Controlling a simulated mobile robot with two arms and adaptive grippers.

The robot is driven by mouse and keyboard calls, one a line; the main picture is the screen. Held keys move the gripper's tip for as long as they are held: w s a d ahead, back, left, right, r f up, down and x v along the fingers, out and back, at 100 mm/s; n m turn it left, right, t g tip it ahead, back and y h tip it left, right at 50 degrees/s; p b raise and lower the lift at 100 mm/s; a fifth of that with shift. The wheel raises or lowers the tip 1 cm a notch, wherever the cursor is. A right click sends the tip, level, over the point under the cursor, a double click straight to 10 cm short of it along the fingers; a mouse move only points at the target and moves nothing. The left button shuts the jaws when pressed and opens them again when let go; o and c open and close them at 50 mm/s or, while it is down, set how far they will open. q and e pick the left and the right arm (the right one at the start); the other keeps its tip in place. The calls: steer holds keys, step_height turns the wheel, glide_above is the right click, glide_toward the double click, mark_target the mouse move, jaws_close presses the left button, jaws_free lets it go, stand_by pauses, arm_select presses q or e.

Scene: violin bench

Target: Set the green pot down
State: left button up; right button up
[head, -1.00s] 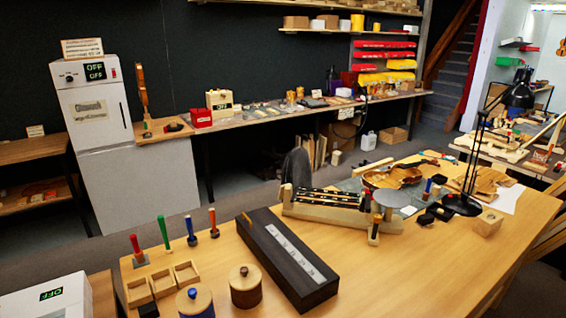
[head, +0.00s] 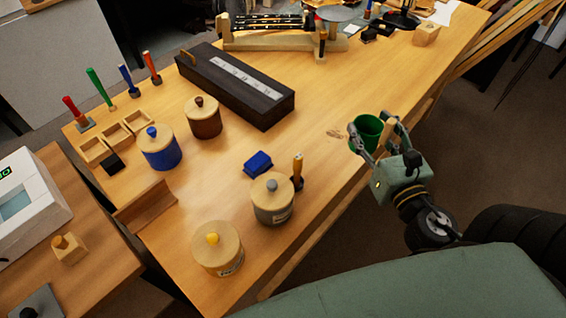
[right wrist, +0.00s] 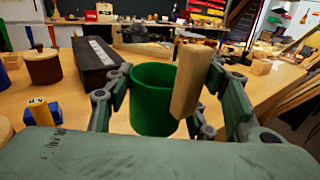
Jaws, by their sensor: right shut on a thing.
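The green pot (head: 361,129) is an open, dark green cup with a pale wooden handle (right wrist: 187,80) on the side facing my right wrist. My right gripper (head: 376,136) is shut on the pot, its fingers on either side. In the head view they are at the front right edge of the wooden bench (head: 330,100). In the right wrist view the pot (right wrist: 150,100) looks about upright between the fingers. Whether its base touches the bench I cannot tell. My left gripper is not in view.
Lidded jars stand to the left: grey (head: 272,205), yellow-knobbed (head: 218,255), blue (head: 160,153) and brown (head: 204,122). A blue block (head: 257,163) lies near the grey jar. A long dark box (head: 225,85) lies further back. Bench top beside the pot is clear, apart from a small mark.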

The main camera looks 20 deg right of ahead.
steer(key=w+a+f, duration=0.2)
steer(key=w+f, duration=0.1)
steer(key=w+a+f+b, duration=0.1)
steer(key=w+f, duration=0.2)
steer(key=f, duration=0.1)
steer(key=w+a+f+b, duration=0.1)
steer(key=w+a+f, duration=0.1)
steer(key=w+f, duration=0.1)
steer(key=shift+w+a+f, duration=0.2)
steer(key=shift+w+a, duration=0.1)
steer(key=shift+w, duration=0.15)
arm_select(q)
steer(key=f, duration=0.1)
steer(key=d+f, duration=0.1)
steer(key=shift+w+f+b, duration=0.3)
arm_select(e)
steer(key=shift+f, duration=0.25)
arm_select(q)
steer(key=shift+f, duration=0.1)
arm_select(e)
steer(key=shift+f, duration=0.25)
steer(key=o, duration=1.1)
steer(key=shift+r, duration=0.1)
